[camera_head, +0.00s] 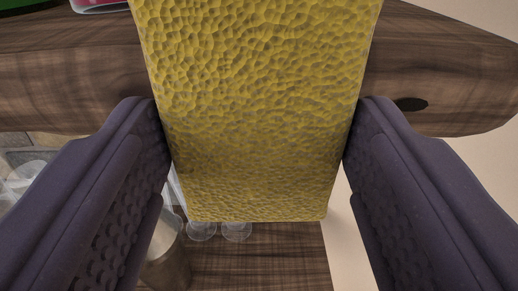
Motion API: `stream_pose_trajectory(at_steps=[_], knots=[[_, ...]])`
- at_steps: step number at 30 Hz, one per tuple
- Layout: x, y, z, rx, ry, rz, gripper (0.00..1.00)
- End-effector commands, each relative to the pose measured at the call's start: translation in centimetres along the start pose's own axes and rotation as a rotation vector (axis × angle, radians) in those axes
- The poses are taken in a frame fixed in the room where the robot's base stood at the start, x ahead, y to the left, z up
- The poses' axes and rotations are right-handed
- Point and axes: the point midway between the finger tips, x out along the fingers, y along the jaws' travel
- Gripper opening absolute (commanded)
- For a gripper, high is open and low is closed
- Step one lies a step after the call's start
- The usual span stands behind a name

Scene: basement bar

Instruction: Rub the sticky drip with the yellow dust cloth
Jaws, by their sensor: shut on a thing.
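The yellow dust cloth (260,95) is a thick, dimpled yellow block that fills the middle of the view. My gripper (258,125) is shut on it, with one dark purple finger pressed to its left side and one to its right. The cloth's top end runs out of the frame. Behind it is a dark wooden surface with a rounded right end (445,85); I cannot tell whether the cloth touches it. The sticky drip cannot be made out; the cloth hides much of the wood.
A lower wooden shelf (270,262) shows beneath, with clear glasses (236,231) and a metal cup (168,258) on it. A pink-edged item (98,5) and a green thing (22,4) are cut off at the upper left. Pale floor or wall lies at the right.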

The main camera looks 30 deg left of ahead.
Motion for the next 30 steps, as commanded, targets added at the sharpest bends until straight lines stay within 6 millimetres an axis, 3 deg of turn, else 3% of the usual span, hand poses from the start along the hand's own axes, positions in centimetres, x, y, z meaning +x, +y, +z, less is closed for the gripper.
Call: stream_pose_trajectory(at_steps=[6,30], knots=[[0.1,-1.7,0.5,0.001,0.002,0.0,0.41],[0.1,-5.0,0.5,0.0,0.002,0.003,0.41]])
